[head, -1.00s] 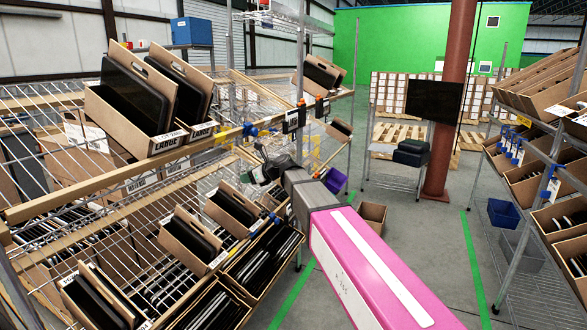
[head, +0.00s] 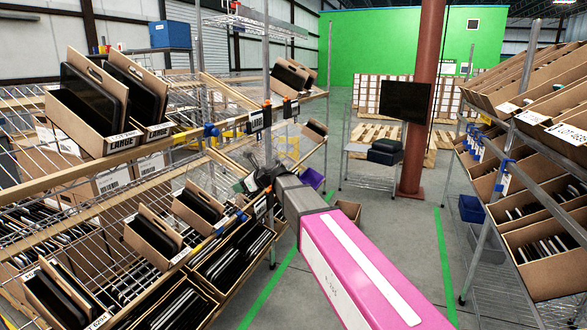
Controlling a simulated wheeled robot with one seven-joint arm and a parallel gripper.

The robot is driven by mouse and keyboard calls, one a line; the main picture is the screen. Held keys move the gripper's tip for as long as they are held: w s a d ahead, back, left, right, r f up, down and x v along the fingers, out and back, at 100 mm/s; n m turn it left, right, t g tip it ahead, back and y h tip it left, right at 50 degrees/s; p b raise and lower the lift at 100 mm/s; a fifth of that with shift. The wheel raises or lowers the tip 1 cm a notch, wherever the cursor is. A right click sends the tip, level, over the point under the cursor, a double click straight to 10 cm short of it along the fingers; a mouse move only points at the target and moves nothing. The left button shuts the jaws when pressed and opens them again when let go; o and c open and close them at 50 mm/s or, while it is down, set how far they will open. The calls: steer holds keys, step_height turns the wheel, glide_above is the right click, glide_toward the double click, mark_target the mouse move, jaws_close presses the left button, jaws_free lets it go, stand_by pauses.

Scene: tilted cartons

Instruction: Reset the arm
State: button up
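My arm is pink and grey and reaches from the bottom right of the head view towards the left rack. My gripper (head: 256,166) is small and dark at the arm's far end, in front of the rack's right end. Its fingers are too small and cluttered by the background to show whether they are open or shut. I see nothing clearly held in it.
The left rack (head: 60,185) holds tilted cartons, including a large carton (head: 90,130) of black items. The right rack (head: 510,135) holds more cartons. A monitor (head: 405,101) stands before a red-brown column (head: 421,110). The grey aisle floor (head: 400,225) between the racks is mostly clear.

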steer(key=s+d+f+n+g+h, duration=0.1)
steer(key=s+d+f+n+h, duration=0.3)
steer(key=d, duration=0.9)
steer(key=s+d+f+n+g+h, duration=0.2)
steer(key=s+d+f+n+h, duration=0.2)
steer(key=s+d+f+n, duration=0.6)
steer(key=s+d+f+n+g+h, duration=0.2)
steer(key=s+d+f+n, duration=0.5)
steer(key=d+f, duration=0.8)
steer(key=shift+s+d+f+h, duration=0.15)
steer(key=shift+s+d+h, duration=0.5)
steer(key=shift+s+h, duration=0.35)
